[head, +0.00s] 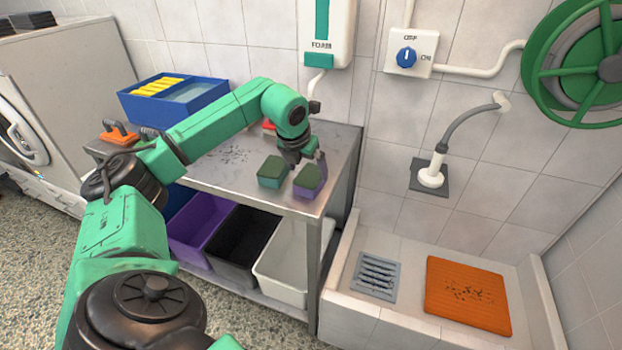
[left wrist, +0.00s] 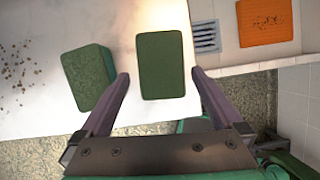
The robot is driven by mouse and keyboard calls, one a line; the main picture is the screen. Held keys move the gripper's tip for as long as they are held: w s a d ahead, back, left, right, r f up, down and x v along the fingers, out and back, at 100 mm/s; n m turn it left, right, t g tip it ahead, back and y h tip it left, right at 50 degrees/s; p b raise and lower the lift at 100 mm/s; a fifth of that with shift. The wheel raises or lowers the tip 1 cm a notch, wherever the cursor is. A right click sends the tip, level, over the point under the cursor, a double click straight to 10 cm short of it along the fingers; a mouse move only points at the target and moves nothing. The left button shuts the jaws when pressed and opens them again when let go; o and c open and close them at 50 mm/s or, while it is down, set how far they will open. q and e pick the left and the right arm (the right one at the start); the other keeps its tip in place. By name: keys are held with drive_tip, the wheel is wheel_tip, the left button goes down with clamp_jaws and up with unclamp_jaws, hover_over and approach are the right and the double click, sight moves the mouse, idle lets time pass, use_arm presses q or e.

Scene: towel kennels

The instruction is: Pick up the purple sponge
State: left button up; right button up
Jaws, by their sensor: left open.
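The purple sponge (head: 307,190) lies on the steel table near its right front corner. It has a dark green top and a purple side; the left wrist view shows only its green top (left wrist: 161,62). My left gripper (head: 307,161) is open just above it, and in the left wrist view its fingertips (left wrist: 159,76) stand on either side of the sponge's near part. I cannot tell whether they touch it. A similar sponge with a teal side (head: 271,172) lies just left, outside the fingers, and also shows in the left wrist view (left wrist: 89,78). My right gripper is not in view.
The steel table (head: 225,167) has dark specks on its top. A blue bin (head: 150,108) with yellow items and an orange brush (head: 118,136) are at its left. Bins stand on the shelf below. A shower tray with a drain (head: 376,277) and orange mat (head: 468,293) is right.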

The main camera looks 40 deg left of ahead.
sight(311, 175)
use_arm(q)
drive_tip(key=x, duration=0.4)
drive_tip(key=shift+f+p, duration=0.15)
drive_tip(key=shift+p, duration=0.25)
drive_tip(key=c, duration=1.1)
drive_tip(key=shift+r, duration=0.2)
drive_tip(key=shift+c, duration=0.2)
drive_tip(key=shift+r, duration=0.35)
wheel_tip(311, 175, up, 19)
drive_tip(key=shift+p, duration=0.4)
